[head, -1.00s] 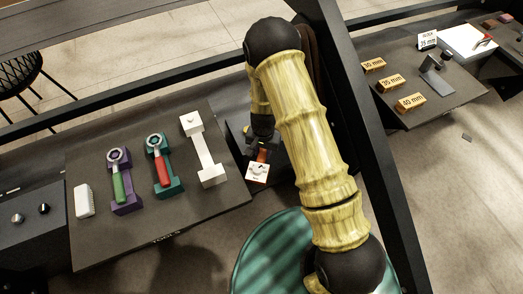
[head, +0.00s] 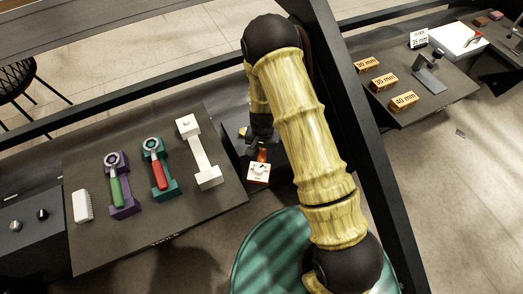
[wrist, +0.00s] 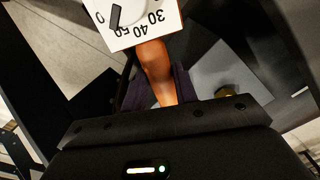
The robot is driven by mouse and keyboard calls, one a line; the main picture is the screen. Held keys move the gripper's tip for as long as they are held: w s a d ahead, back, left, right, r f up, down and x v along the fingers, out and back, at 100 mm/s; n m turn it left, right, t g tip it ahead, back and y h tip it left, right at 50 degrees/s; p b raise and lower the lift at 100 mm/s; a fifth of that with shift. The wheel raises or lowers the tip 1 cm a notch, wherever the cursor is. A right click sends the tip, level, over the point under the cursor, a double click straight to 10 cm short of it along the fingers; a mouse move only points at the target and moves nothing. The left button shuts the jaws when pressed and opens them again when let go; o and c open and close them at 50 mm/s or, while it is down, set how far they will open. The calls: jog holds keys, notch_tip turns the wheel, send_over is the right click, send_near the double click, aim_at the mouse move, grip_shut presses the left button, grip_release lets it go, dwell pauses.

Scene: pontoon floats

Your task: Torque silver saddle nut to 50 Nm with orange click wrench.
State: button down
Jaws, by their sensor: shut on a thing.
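My gripper (head: 262,138) is shut on the orange click wrench (head: 262,155), beyond the right edge of the tool board. In the wrist view the orange handle (wrist: 155,70) stands between the dark fingers. A white square dial (head: 259,173) sits at the wrench's end. In the wrist view the dial (wrist: 150,30) shows 0, 30, 40 and 50, and its black pointer lies beside the 50. A small brass-coloured piece (wrist: 228,91) shows on a grey plate. I cannot make out the silver saddle nut; my arm and gripper hide part of that area.
The tool board (head: 100,245) holds a green-handled wrench (head: 116,190), a red-handled wrench (head: 159,175), an empty white cradle (head: 201,155) and a white block (head: 83,206). A dark post (head: 355,120) stands right of my arm. Gold millimetre blocks (head: 384,82) lie on the right table.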

jog(key=shift+a+r+p, duration=0.15)
jog(key=shift+r+p, duration=1.05)
jog(key=shift+r, duration=0.5)
jog(key=w+d+r+n+p, duration=0.1)
jog(key=d+r+n+p, duration=0.2)
jog(key=d, duration=0.8)
notch_tip(320, 180, up, 3)
jog(key=shift+w+d+f+n+p, duration=0.1)
jog(key=shift+w+d+n+p, duration=0.2)
jog(key=shift+p, duration=0.7)
jog(key=shift+s, duration=0.1)
jog(key=c, duration=2)
grip_release()
grip_shut()
